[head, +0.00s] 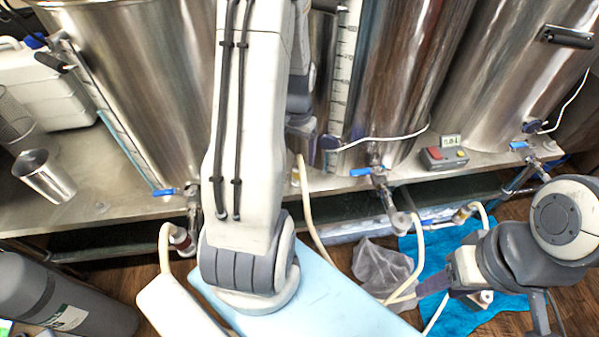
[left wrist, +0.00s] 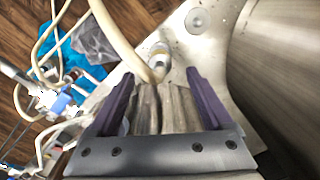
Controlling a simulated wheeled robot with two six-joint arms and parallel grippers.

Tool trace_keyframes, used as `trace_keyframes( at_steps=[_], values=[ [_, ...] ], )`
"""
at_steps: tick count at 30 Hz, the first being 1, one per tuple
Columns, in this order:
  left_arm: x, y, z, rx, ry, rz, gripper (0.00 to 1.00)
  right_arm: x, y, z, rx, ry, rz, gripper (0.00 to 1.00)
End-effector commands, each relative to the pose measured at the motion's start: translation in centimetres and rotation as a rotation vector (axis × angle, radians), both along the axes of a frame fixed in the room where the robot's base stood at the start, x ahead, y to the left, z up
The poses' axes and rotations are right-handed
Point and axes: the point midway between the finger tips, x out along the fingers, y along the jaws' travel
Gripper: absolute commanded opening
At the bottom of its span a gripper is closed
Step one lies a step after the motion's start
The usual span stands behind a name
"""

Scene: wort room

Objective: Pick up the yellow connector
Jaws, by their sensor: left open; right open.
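A small pale yellow connector (head: 295,178) stands at the edge of the steel shelf, beside a cream hose. In the left wrist view a pale cylindrical fitting with a yellowish band (left wrist: 159,62), likely the same connector, lies just beyond my fingertips, roughly centred between them. My left gripper (head: 302,138) is open, above and close to the connector; its fingers show in the left wrist view (left wrist: 160,78) with nothing clearly gripped. Another yellowish fitting (head: 461,215) sits on a hose at the right. My right gripper (head: 433,284) is open, low at the right, away from the connector.
Large steel kettles (head: 130,80) with blue-handled valves stand on the steel shelf (head: 110,205). A steel cup (head: 45,175) is at the left. A red-and-grey control box (head: 443,158) sits on the shelf. Hoses, a clear bag (head: 383,265) and a blue cloth (head: 470,315) lie below.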

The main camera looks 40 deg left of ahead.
Motion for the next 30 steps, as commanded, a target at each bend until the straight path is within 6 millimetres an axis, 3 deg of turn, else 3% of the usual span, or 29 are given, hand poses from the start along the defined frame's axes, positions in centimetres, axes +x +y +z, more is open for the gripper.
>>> trace_keyframes(
  at_steps=[3,11,19,29,30],
  values=[
    [-0.1,-0.1,-2.4,-0.002,0.003,-0.001,0.84,0.0,0.0,-0.9,0.0,0.0,0.0,0.5],
    [0.0,-0.1,-4.5,-0.001,0.002,-0.001,0.84,0.0,0.0,-1.4,0.0,0.0,0.0,0.5],
    [0.1,0.0,-8.5,-0.001,0.001,-0.001,0.84,0.0,0.0,-2.8,-0.001,0.001,0.0,0.5],
    [0.1,0.0,-9.1,0.0,-0.001,-0.001,0.84,0.0,0.0,-2.8,0.0,0.0,0.0,0.5],
    [0.1,0.0,-9.1,0.0,-0.001,-0.001,0.72,0.0,0.0,-2.8,0.0,0.0,0.0,0.5]
  ],
)
